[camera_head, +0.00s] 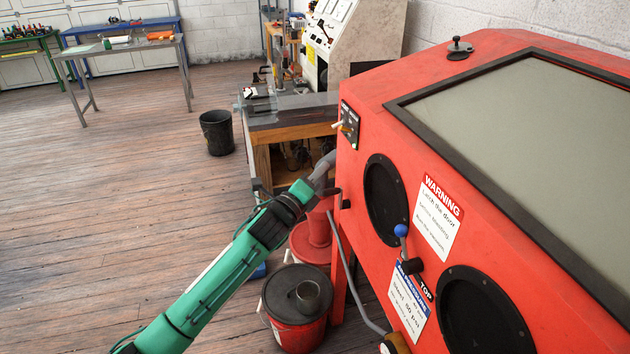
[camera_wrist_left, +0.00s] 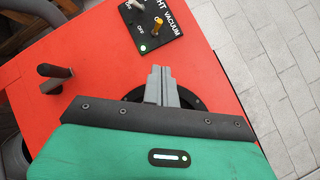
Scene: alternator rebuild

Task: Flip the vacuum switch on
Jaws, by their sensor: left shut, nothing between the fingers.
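The black switch panel (camera_head: 348,124) is on the upper left of the red cabinet's front. In the left wrist view the panel (camera_wrist_left: 152,28) shows the word VACUUM, two toggles and a small green light. The vacuum toggle (camera_wrist_left: 153,43) has a yellowish lever; I cannot tell its position for certain. My left gripper (camera_head: 326,189) is below the panel by the cabinet's left edge. In the left wrist view its grey fingers (camera_wrist_left: 161,84) are shut and empty, apart from the panel, with a black glove port behind them. My right gripper is out of view.
The red cabinet (camera_head: 400,85) has round glove ports (camera_head: 386,199), a blue-knobbed lever (camera_head: 401,231) and a warning label (camera_head: 437,216). A dark handle (camera_wrist_left: 55,72) sticks out left of my fingers. A lidded red bucket (camera_head: 294,330) stands below. Open wooden floor lies left.

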